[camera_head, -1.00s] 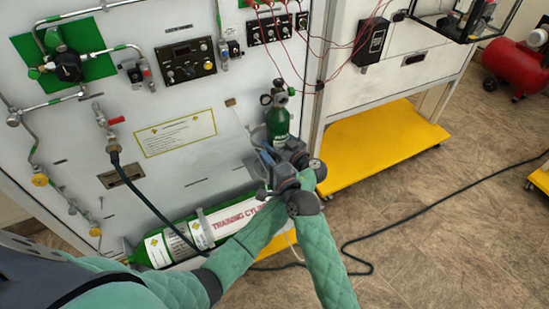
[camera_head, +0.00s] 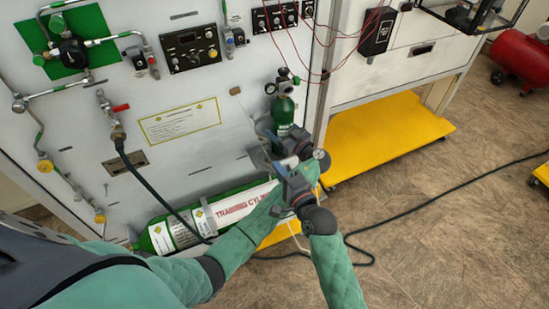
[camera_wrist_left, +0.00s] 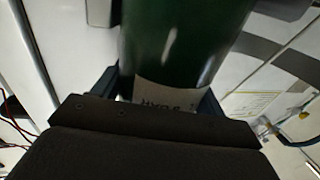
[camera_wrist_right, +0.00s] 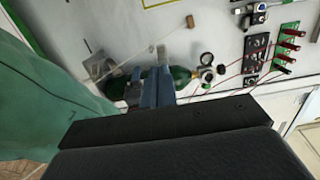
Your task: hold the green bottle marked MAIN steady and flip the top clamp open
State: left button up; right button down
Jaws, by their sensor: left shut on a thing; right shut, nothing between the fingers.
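The small green bottle (camera_head: 283,112) stands upright against the white panel, with a valve and gauge (camera_head: 286,86) on top. My left gripper (camera_head: 284,141) is shut around its lower part. In the left wrist view the green body (camera_wrist_left: 185,40) sits between the fingers, above a white label (camera_wrist_left: 165,95) with partly hidden letters. My right gripper (camera_head: 279,172) is shut and empty, below and in front of the left one. In the right wrist view its closed fingers (camera_wrist_right: 155,80) overlap the bottle (camera_wrist_right: 182,76). I cannot make out the top clamp or the MAIN mark.
A large training cylinder (camera_head: 195,220) lies along the panel foot. Thin red wires (camera_head: 310,62) hang right of the bottle's valve. A yellow platform (camera_head: 385,140) is to the right. A dark hose (camera_head: 430,200) crosses the open floor.

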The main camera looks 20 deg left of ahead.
jog(key=shift+v, duration=0.85)
jog(key=shift+s+a, duration=0.1)
pick_arm(q)
jog(key=o, duration=2.1)
